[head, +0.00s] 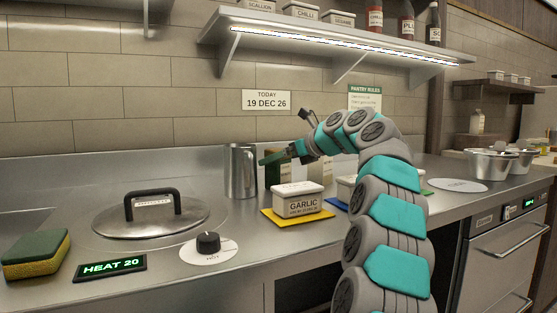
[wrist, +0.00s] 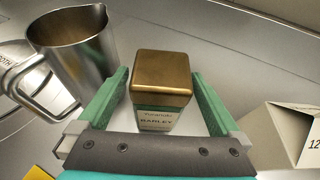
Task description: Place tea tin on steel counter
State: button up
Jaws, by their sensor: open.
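A tin with a gold lid (wrist: 163,75) stands between my fingers in the wrist view. Its label reads "BARLEY", with a smaller line above that I cannot read surely. In the head view a dark green tin (head: 273,173) shows partly behind my gripper (head: 270,158) and the garlic tub. My gripper is open, with one green finger on each side of the tin in the wrist view (wrist: 160,82). I cannot tell whether either finger touches it. The steel counter (head: 240,262) runs along the wall, and the tin appears to stand on it.
A steel jug (head: 240,170) stands just left of the tin. A white garlic tub (head: 297,198) on a yellow mat stands in front. A pale box (wrist: 285,140) stands to the right in the wrist view. A lidded pot well (head: 150,213), knob (head: 208,243) and sponge (head: 36,253) are at left.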

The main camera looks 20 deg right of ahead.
jog(key=p+v, duration=0.1)
jog(key=v, duration=1.1)
